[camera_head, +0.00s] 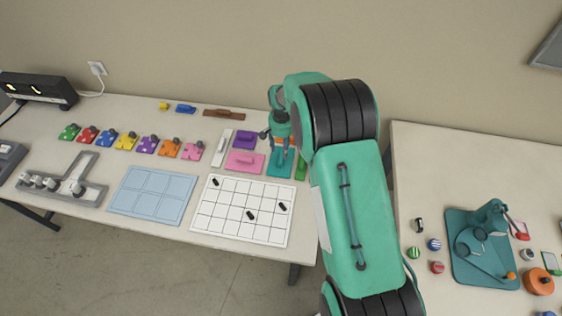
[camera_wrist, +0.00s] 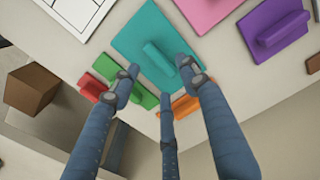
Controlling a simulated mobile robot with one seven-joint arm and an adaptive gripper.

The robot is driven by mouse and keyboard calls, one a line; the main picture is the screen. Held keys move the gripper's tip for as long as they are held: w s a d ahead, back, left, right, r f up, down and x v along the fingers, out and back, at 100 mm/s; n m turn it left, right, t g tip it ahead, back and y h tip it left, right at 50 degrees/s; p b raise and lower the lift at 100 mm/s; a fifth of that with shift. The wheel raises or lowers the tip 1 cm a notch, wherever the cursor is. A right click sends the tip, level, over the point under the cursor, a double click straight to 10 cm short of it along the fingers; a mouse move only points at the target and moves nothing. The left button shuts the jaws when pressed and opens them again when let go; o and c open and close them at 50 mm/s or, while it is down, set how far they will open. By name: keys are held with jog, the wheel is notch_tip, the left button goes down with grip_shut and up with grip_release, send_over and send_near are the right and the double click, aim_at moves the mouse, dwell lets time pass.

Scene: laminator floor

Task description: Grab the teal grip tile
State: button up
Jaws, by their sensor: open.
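The teal grip tile (camera_wrist: 128,42) is a flat square plate with a raised bar handle across its middle. In the wrist view it lies at the upper centre, just beyond my fingertips. In the head view the teal tile (camera_head: 279,174) lies on the left table, partly covered by my gripper (camera_head: 281,154). My gripper also shows in the wrist view (camera_wrist: 160,78), with its blue fingers spread, empty and pointing at the tile. From these views I cannot tell the exact gap between fingertips and handle.
A pink tile (camera_head: 245,162) and purple tile (camera_head: 245,139) lie left of it. A green tile (camera_wrist: 125,78), a red piece (camera_wrist: 92,88) and an orange piece (camera_wrist: 185,104) are close by. A white grid board (camera_head: 241,230) lies in front. A second table stands right.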

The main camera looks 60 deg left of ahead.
aim_at(281, 160)
jog(key=shift+f, duration=0.25)
jog(key=shift+f, duration=0.1)
jog(key=shift+w+d+f, duration=0.1)
jog(key=shift+d+f, duration=0.05)
jog(key=shift+f, duration=2.35)
jog(key=shift+c, duration=0.6)
grip_shut()
